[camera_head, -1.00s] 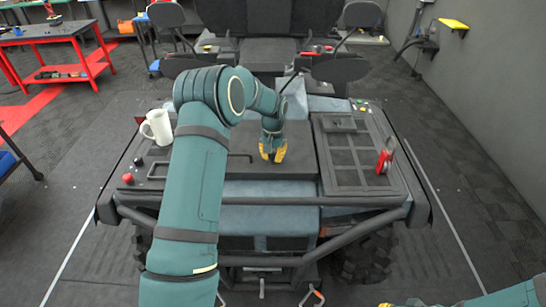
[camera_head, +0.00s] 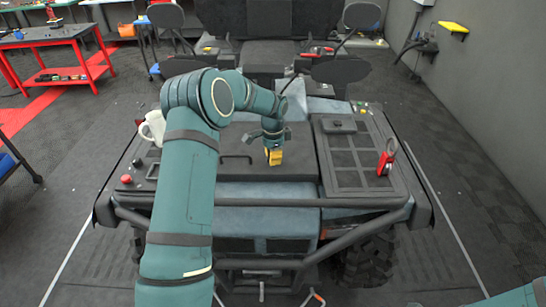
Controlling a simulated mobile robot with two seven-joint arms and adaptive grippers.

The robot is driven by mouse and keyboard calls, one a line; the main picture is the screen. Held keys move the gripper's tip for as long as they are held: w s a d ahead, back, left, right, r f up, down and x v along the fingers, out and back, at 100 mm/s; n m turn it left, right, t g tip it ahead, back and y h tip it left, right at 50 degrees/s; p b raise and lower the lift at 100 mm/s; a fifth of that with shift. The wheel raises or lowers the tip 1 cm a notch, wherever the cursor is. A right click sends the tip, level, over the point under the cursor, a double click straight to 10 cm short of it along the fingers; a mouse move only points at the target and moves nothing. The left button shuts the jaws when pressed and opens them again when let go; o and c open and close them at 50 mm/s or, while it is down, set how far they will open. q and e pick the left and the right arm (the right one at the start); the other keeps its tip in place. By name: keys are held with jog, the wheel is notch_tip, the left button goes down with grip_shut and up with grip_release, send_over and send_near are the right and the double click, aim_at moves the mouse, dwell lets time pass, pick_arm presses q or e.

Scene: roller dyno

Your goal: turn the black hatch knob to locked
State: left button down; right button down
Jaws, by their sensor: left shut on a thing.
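The dark hatch (camera_head: 225,168) is a flat panel on the vehicle's front deck, with a thin bar handle (camera_head: 237,157). My left gripper (camera_head: 274,158), with yellow fingertips, points down at the hatch's right part. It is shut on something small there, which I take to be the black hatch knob. The fingers hide the knob, so its angle and any lock marking cannot be read. My right arm (camera_head: 515,298) shows only at the bottom right corner, with a sliver of its hand at the bottom edge; its fingers cannot be made out.
A white mug (camera_head: 153,127) stands on the deck behind my left arm. A red knob (camera_head: 126,179) is at the deck's left edge. A grid panel (camera_head: 355,155) with a red padlock-like piece (camera_head: 385,163) lies to the right. A tube bumper (camera_head: 270,201) runs across the front.

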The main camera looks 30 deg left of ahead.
pick_arm(q)
jog(key=shift+s+f+m, duration=0.1)
jog(key=shift+m, duration=1.5)
jog(key=c, duration=1)
grip_release()
jog(key=shift+o, duration=0.2)
notch_tip(320, 180, up, 12)
